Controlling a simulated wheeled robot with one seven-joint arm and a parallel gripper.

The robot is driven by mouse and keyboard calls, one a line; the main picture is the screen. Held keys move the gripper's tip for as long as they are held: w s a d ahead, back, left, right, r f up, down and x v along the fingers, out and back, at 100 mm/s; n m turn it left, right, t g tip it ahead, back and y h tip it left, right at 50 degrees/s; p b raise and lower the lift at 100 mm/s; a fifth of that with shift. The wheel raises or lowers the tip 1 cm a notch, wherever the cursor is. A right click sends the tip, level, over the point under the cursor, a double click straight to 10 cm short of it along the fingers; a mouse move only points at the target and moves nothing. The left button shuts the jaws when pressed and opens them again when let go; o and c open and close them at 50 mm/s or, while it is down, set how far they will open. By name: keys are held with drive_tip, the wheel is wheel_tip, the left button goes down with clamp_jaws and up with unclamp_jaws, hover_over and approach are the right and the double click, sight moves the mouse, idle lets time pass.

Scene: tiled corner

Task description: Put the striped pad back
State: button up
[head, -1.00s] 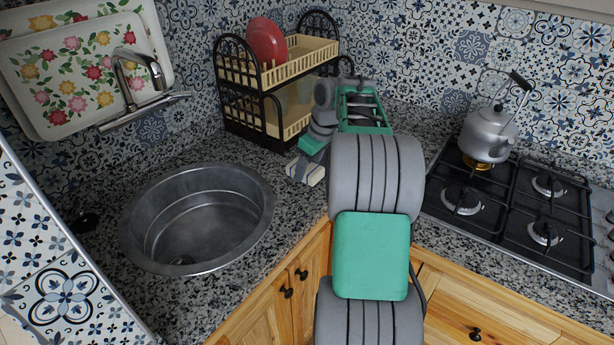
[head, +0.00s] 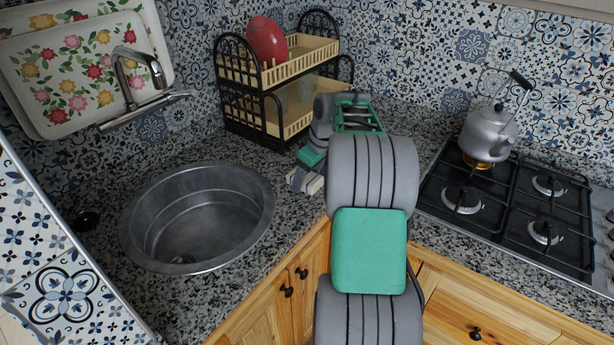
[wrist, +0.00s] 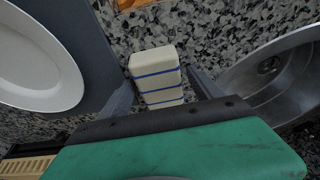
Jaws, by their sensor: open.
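The striped pad (wrist: 156,76) is a cream block with blue stripes, lying on the speckled counter in the wrist view. My gripper (wrist: 160,92) is open, with one grey finger on each side of the pad. I cannot tell whether either finger touches it. The near end of the pad is hidden by my gripper's body. In the head view my gripper (head: 304,182) is low over the counter, between the sink and the rack. A cream patch shows there, too small to tell pad from fingertip.
The round sink (head: 198,217) is left of my gripper. The two-tier dish rack (head: 268,130) with a red item (head: 267,40) stands behind. A kettle (head: 488,132) sits on the hob (head: 525,207) at right.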

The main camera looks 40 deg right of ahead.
drive_tip(key=shift+r, duration=0.1)
drive_tip(key=shift+r, duration=0.25)
drive_tip(key=p+v, duration=0.2)
drive_tip(key=v, duration=0.9)
drive_tip(key=s+a+r+m, duration=0.1)
drive_tip(key=s+a, duration=0.1)
drive_tip(key=a, duration=1.3)
drive_tip(key=s+a+f+m, duration=0.1)
drive_tip(key=s+a+f, duration=0.3)
drive_tip(key=s+a, duration=0.2)
drive_tip(key=s+a+f+m+h, duration=0.1)
drive_tip(key=s+a+f, duration=0.3)
drive_tip(key=s+a, duration=0.3)
drive_tip(key=s, duration=0.2)
drive_tip(key=shift+s+a+f+m, duration=0.2)
drive_tip(key=shift+s+f+m, duration=0.1)
